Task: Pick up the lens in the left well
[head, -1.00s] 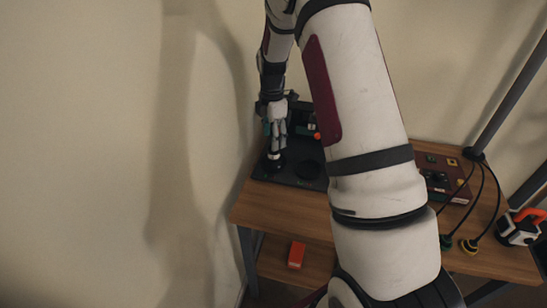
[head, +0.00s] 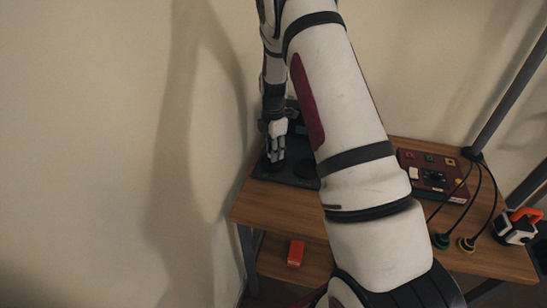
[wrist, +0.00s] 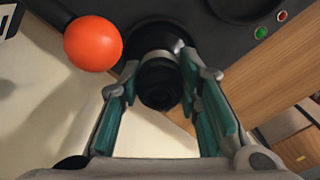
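The lens is a black cylinder (wrist: 160,82) with a pale metallic band. In the wrist view it stands in the left well of the dark station, between my gripper's fingers. My gripper (wrist: 160,72) is open around it, with a clear gap on the left and a narrower one on the right. In the head view my gripper (head: 275,158) points down over the left part of the dark station (head: 297,182) and hides the lens there. The right well shows as a dark round recess (wrist: 243,8).
An orange ball (wrist: 93,43) is close to my left finger in the wrist view. Green (wrist: 261,32) and red (wrist: 282,15) buttons are on the station. A dark red control box (head: 432,178) and cables are to the right. Bare wooden tabletop (head: 275,208) lies in front.

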